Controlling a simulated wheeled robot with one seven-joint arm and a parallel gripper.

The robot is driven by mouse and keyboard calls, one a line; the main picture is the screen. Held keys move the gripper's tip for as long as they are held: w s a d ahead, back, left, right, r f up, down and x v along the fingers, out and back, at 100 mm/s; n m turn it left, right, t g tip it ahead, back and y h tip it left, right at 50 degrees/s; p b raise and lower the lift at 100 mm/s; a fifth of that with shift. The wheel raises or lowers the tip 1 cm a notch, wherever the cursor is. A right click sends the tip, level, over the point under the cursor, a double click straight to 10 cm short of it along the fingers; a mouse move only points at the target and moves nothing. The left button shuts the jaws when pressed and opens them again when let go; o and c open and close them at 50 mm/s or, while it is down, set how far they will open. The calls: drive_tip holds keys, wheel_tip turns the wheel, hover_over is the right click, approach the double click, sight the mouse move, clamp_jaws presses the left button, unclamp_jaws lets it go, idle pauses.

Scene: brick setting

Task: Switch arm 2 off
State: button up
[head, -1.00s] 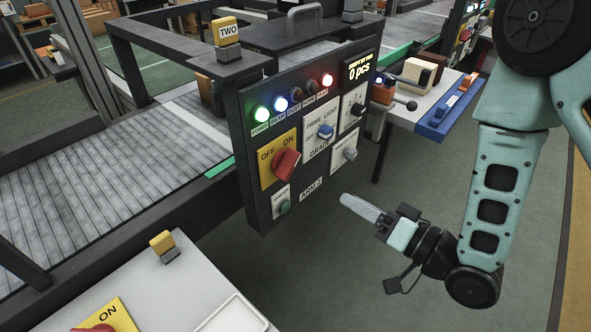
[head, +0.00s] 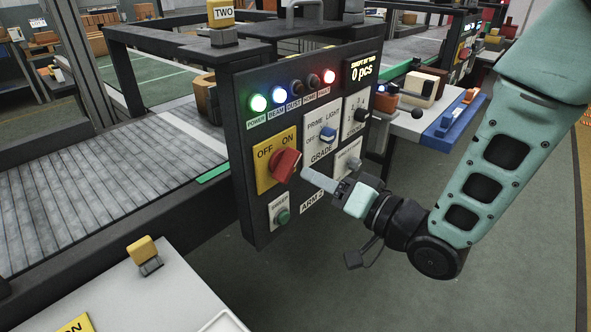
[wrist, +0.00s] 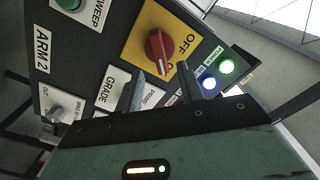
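The arm 2 panel (head: 305,215) is a dark upright board labelled ARM 2. On its yellow OFF/ON plate (head: 263,178) sits a red rotary switch (head: 285,165), its handle tilted toward the ON side. The wrist view also shows the red switch (wrist: 158,50), upper centre, just beyond my fingertips. My gripper (head: 308,176) is just right of and slightly below the red switch in the head view. In the wrist view my gripper (wrist: 160,72) has its two fingers apart with nothing between them; I cannot tell whether they touch the switch.
The panel also has a GRADE knob (head: 326,135), a green sweep button (head: 282,216), and lamps, with green (head: 258,103), blue (head: 277,95) and red (head: 330,76) lit. A conveyor (head: 100,185) runs left. A pale table (head: 150,300) is at front left.

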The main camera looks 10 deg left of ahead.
sight(294, 168)
drive_tip(key=x, duration=0.6)
drive_tip(key=shift+w+a, duration=0.1)
clamp_jaws()
